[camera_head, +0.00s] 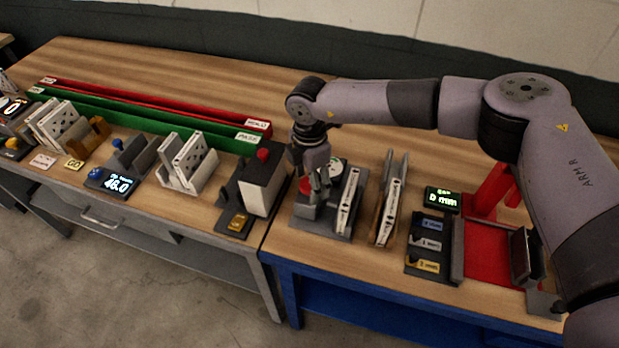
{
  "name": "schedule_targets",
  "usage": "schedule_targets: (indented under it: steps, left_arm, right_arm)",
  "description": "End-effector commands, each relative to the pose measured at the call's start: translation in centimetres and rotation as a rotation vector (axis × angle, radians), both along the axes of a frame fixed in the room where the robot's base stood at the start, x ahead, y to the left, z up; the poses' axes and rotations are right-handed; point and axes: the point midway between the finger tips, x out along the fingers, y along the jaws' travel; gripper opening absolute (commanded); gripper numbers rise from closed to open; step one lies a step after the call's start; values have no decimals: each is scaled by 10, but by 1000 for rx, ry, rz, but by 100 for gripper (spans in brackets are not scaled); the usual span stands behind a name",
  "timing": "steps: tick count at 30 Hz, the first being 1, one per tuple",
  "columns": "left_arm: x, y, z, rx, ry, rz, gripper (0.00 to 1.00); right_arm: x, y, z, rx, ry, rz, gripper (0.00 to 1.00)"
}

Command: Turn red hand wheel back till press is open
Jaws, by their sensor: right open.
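A red press-like fixture (488,240) stands at the right end of the blue-framed bench, with a red upright behind its bed. A small display (442,199) beside it seems to read 0 mm. My right arm hides part of this fixture, and I cannot make out a hand wheel on it for certain. My right gripper (319,196) is open and points down over a dark station (322,222), well left of the red fixture. A round red part (305,185) is beside its fingers; I cannot tell whether they touch it. My left gripper is not in view.
A white boxed filter (348,201) stands upright in the station, and another stands in a holder (386,212) to its right. A block of labelled slots (429,245) lies before the display. A grey box with a red knob (263,154) stands left. Bare wood lies behind.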

Motion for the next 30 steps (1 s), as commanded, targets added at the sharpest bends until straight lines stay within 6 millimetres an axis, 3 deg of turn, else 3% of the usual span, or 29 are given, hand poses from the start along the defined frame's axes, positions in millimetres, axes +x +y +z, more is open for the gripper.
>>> schedule_targets:
  steps: [22,30]
  left_arm:
    - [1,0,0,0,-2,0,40]
    - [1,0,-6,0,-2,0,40]
  right_arm:
    - [0,0,1,0,1,0,11]
    - [0,0,-1,1,1,26,11]
